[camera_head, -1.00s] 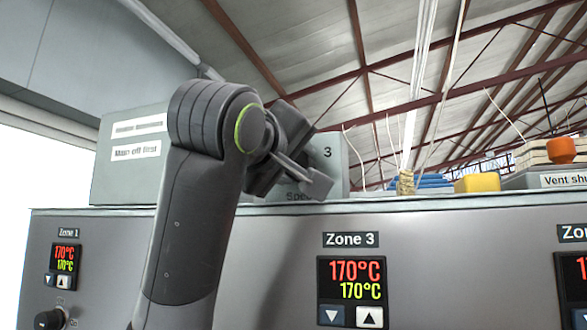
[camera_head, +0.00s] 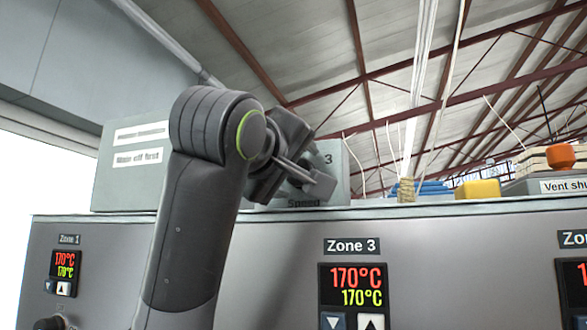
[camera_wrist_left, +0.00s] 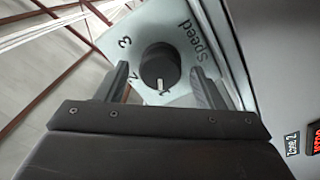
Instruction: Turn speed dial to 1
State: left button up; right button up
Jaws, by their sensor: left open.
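The speed dial is a round black knob (camera_wrist_left: 160,66) with a white pointer line, on the face of a grey box (camera_head: 345,177). In the left wrist view its pointer aims at the bottom of the picture, close to a partly hidden mark that I cannot read surely. The numeral 3 and the word Speed show beside the knob. My left gripper (camera_wrist_left: 160,86) is open, with one finger on each side of the knob; I cannot tell whether they touch it. In the head view my left gripper (camera_head: 316,184) hides the knob. My right gripper is not in view.
Below the box runs a grey panel with a Zone 1 display (camera_head: 64,264) and a Zone 3 display (camera_head: 351,287). A wider grey box (camera_head: 115,185) with white labels stands behind my left arm. Yellow (camera_head: 478,188) and orange (camera_head: 561,157) objects are at the right.

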pick_arm(q)
jog(key=b+v, duration=1.2)
jog(key=v, duration=0.5)
jog(key=shift+s, duration=0.2)
dwell(0.4)
